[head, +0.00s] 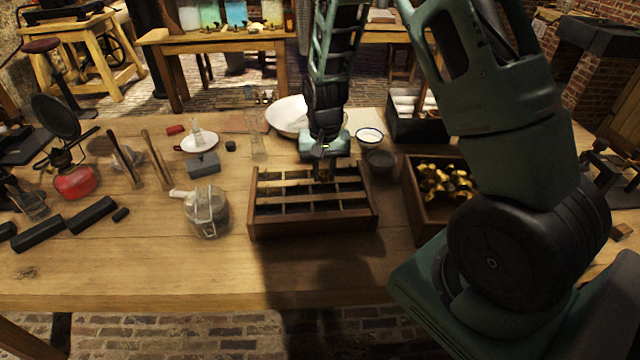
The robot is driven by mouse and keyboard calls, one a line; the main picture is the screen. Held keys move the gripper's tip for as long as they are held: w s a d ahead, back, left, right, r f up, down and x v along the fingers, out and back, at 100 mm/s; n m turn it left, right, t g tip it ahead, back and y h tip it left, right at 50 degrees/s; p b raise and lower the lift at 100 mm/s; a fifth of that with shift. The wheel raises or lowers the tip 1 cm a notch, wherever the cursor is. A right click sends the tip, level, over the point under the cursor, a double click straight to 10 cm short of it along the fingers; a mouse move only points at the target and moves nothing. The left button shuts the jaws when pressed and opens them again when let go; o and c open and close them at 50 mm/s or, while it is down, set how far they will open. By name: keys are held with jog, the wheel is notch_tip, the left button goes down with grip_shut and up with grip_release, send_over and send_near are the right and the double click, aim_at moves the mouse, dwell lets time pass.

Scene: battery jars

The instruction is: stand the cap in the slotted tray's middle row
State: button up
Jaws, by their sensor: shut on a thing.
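The slotted tray (315,224) is a dark wooden box with rows of compartments, standing on the wooden table in the middle of the head view. My gripper (322,176) points straight down over the tray, right of its centre and towards its back and middle rows. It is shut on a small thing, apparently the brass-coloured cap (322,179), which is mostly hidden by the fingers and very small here. I cannot tell whether the cap touches the tray or which row it is over.
A wooden crate (411,204) of brass pieces (445,184) stands to the right, by my arm. A glass jar (207,214) stands close to the tray's left. The table's front strip is clear.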

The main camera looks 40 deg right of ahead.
aim_at(324, 180)
jog(key=shift+f, duration=2.15)
jog(key=shift+f, duration=0.1)
jog(key=o, duration=0.7)
